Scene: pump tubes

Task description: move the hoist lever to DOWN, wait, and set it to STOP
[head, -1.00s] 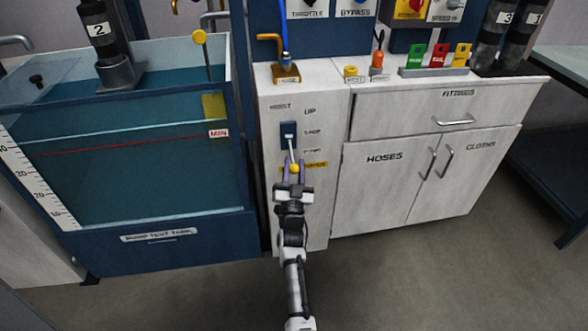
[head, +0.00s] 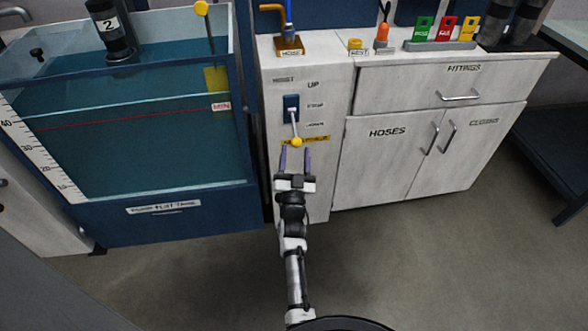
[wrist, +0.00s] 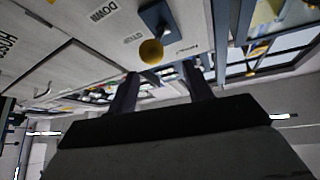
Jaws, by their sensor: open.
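The hoist lever (head: 294,124) is a pale rod with a yellow knob (head: 297,142), on a blue plate (head: 291,103) on the white cabinet front. UP, STOP and DOWN labels run down its right side.
A blue-framed water tank (head: 190,222) stands to the left of the panel. A cabinet with a FITTINGS drawer (head: 455,90) and HOSES doors (head: 388,160) is on the right. Bare floor (head: 430,270) lies in front.

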